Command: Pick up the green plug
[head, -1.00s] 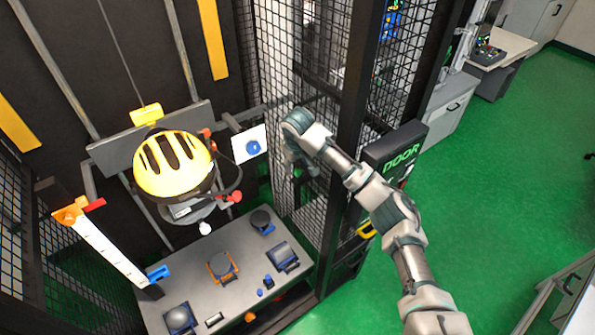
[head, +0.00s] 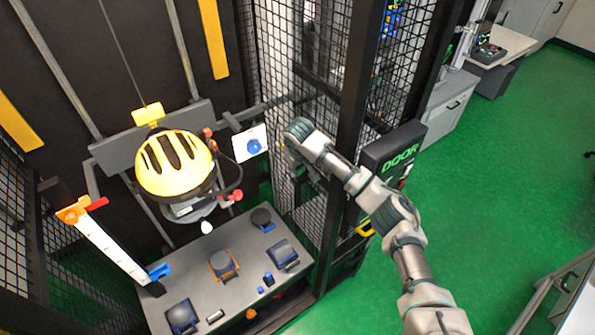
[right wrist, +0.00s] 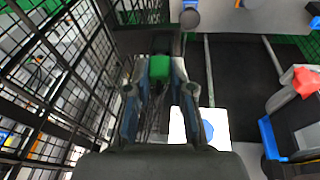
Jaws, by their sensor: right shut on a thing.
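The green plug (right wrist: 159,67) shows in the right wrist view between the two fingertips of my right gripper (right wrist: 158,80). The gripper is shut on it. In the head view my right gripper (head: 303,165) is beside the mesh cage wall, right of the white plate with a blue knob (head: 254,146). The plug cannot be made out in the head view. My left gripper is not in view.
A yellow helmet (head: 174,163) hangs on a carriage inside the cage. Below it a grey table (head: 225,310) bears several small devices. A black post (head: 345,140) and a DOOR box (head: 392,150) stand close to my right arm. Green floor lies open at right.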

